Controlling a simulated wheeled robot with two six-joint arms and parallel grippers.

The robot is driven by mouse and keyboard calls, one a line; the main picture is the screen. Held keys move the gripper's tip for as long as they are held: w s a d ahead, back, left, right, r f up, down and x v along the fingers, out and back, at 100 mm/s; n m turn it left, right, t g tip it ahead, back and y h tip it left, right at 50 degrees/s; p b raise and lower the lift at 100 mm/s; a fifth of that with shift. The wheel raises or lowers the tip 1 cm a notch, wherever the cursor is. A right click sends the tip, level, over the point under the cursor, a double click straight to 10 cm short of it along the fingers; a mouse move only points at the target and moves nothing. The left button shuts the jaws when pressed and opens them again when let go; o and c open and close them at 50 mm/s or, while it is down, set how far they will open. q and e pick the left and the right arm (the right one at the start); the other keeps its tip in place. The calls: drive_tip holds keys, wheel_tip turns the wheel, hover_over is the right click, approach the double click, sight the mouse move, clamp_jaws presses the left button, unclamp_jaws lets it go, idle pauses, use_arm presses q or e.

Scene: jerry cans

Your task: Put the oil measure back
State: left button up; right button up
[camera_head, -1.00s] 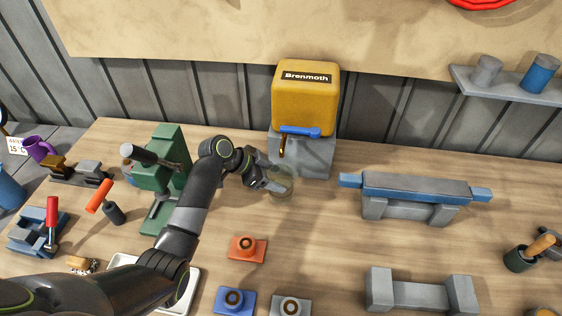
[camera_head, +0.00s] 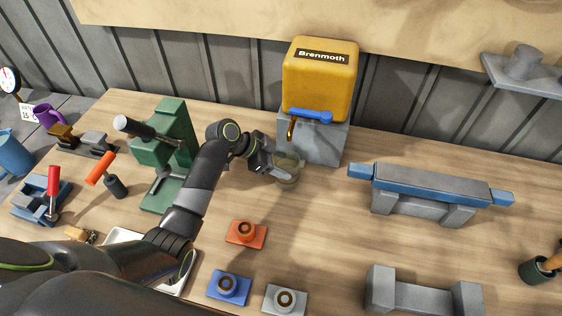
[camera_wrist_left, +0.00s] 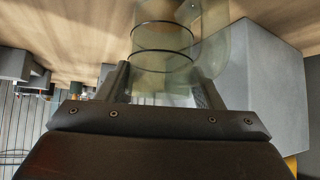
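The oil measure (camera_head: 289,162) is a see-through cylinder with a faint olive tint, just in front and left of the grey block under the yellow can. My left gripper (camera_head: 276,171) reaches it from the left. In the left wrist view the oil measure (camera_wrist_left: 162,45) stands between the two fingers, which look closed against its sides. Dark rings circle its wall. A second clear part shows beside it on the right, perhaps its handle. I cannot tell whether its base touches the bench. My right gripper is not in view.
The yellow Brenmoth can (camera_head: 320,82) with a blue lever (camera_head: 311,116) and brass spout sits on a grey block (camera_head: 322,143). Orange (camera_head: 246,236), blue (camera_head: 229,288) and grey (camera_head: 285,300) ringed bases lie in front. A green press (camera_head: 166,145) stands left.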

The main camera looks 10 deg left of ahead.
use_arm(q)
drive_tip(key=shift+o, duration=2.1)
drive_tip(key=shift+d, duration=0.1)
drive_tip(key=shift+w+d+f, duration=0.1)
drive_tip(key=shift+a+r+p, duration=0.25)
drive_tip(key=shift+r+p, duration=0.25)
drive_tip(key=shift+r, duration=0.05)
drive_tip(key=p+v, duration=0.4)
drive_tip(key=v, duration=0.2)
drive_tip(key=shift+s+a+r+p, duration=0.2)
drive_tip(key=shift+a+p, duration=0.1)
drive_tip(key=shift+p, duration=0.05)
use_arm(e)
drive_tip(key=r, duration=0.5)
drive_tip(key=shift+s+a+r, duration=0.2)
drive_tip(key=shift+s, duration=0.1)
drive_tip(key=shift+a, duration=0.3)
